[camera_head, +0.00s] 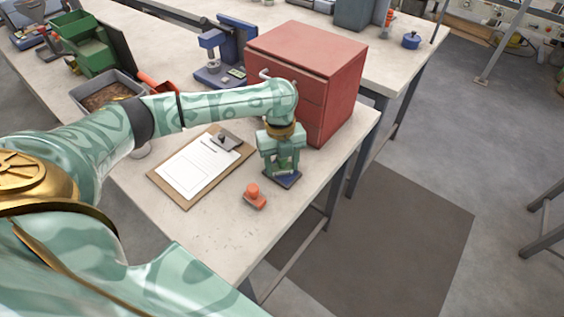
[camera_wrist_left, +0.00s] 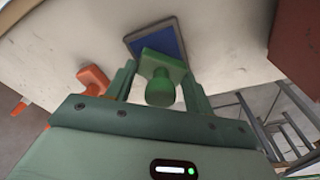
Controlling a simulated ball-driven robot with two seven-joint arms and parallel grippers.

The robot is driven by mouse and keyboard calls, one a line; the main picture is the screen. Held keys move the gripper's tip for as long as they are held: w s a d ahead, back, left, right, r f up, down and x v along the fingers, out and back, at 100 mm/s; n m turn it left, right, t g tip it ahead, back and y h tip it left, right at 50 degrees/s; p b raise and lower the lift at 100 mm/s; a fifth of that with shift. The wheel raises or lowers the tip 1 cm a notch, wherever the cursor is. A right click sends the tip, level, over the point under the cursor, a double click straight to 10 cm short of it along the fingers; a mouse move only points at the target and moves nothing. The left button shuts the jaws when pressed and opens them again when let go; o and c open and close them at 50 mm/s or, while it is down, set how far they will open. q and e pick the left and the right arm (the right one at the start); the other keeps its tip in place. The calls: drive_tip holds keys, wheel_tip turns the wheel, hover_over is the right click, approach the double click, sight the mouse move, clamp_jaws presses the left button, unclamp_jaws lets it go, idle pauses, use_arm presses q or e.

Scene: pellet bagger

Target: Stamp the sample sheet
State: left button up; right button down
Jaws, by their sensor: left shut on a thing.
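The sample sheet (camera_head: 197,168) is a white page with printed lines, held on a brown clipboard (camera_head: 157,186) on the table. My left gripper (camera_head: 281,165) points down at the right of the clipboard. It is shut on a green stamp (camera_wrist_left: 161,88), which shows between the fingers in the left wrist view. A blue ink pad (camera_head: 284,181) lies directly under the stamp and also shows in the wrist view (camera_wrist_left: 168,38). I cannot tell whether stamp and pad touch. An orange stamp (camera_head: 254,195) stands nearby on the table, left of the gripper in the wrist view (camera_wrist_left: 93,79). My right gripper is out of view.
A red drawer cabinet (camera_head: 330,65) stands close behind the left gripper. A grey tray of pellets (camera_head: 117,77), green bins (camera_head: 90,42) and a blue press-like device (camera_head: 238,45) stand farther back.

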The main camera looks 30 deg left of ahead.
use_arm(q)
drive_tip(key=shift+s+f+p, duration=0.1)
drive_tip(key=shift+f+p, duration=0.05)
drive_tip(key=shift+p, duration=0.2)
idle(1.2)
wheel_tip(320, 180, up, 7)
drive_tip(key=p, duration=0.8)
drive_tip(key=shift+r, duration=0.2)
drive_tip(key=shift+f, duration=0.1)
